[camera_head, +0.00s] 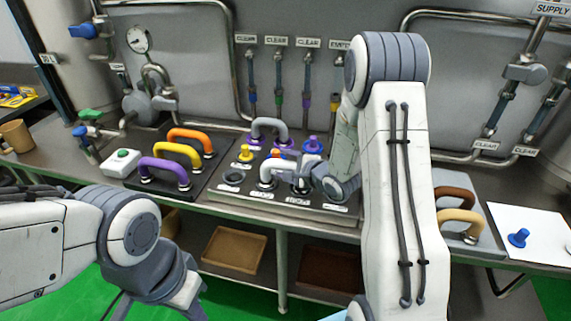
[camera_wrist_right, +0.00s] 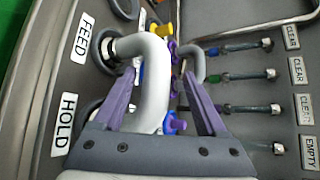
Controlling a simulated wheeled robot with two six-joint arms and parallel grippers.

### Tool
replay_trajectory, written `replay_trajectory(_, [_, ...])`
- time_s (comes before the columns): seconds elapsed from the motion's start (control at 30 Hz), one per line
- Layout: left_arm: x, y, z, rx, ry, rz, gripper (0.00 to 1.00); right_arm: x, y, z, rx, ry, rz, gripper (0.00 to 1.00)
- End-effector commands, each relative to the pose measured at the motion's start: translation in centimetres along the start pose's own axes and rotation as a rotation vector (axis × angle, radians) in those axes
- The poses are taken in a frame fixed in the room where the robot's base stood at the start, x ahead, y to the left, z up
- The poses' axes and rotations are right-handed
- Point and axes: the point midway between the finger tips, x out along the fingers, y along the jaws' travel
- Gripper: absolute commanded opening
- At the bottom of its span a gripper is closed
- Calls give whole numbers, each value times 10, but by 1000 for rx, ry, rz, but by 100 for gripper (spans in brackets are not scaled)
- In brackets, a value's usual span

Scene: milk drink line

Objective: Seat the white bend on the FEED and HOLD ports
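The white bend (camera_head: 268,173) is on the port panel (camera_head: 225,197) in the middle of the bench. In the right wrist view the bend (camera_wrist_right: 155,85) has one end at the ring by the FEED label (camera_wrist_right: 86,38). Its other end runs toward the gripper body, near the HOLD label (camera_wrist_right: 64,124); how that end sits is hidden. My right gripper (camera_wrist_right: 165,100) is around the bend, one finger on each side, with a visible gap to the right finger. My left gripper (camera_head: 185,290) is low at the left, away from the panel; its fingertips are unclear.
Purple, yellow and orange bends (camera_head: 190,155) stand on a black mat left of the panel. A grey bend (camera_head: 268,128), yellow plug (camera_head: 245,152) and purple plug (camera_head: 312,145) stand close by on the panel. Brown and tan bends (camera_head: 458,218) are at right.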

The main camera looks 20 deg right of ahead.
Motion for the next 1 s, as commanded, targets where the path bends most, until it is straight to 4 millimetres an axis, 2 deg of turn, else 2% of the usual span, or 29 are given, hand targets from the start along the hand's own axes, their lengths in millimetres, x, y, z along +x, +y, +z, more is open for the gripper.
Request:
replay_trajectory(0.17, [1, 0, 0, 0, 0, 0, 0, -3, 2, -1, 2, 2, 4, 75])
replay_trajectory(0.27, [2, 0, 0, 0, 0, 0, 0, -14, 1, -1, 1, 3, 2, 75])
replay_trajectory(0.5, [5, 0, 0, 0, 0, 0, 0, -61, 0, -1, 1, 4, -1, 75])
replay_trajectory(0.7, [1, 0, 0, 0, 0, 0, 0, -94, -1, -1, 2, 4, 0, 75])
replay_trajectory(0.83, [-1, 0, 0, 0, 0, 0, 0, -103, -1, -1, 1, 2, -1, 75])
replay_trajectory(1.0, [0, 0, 0, 0, 0, 0, 0, -105, 0, 0, 0, 0, 1, 75])
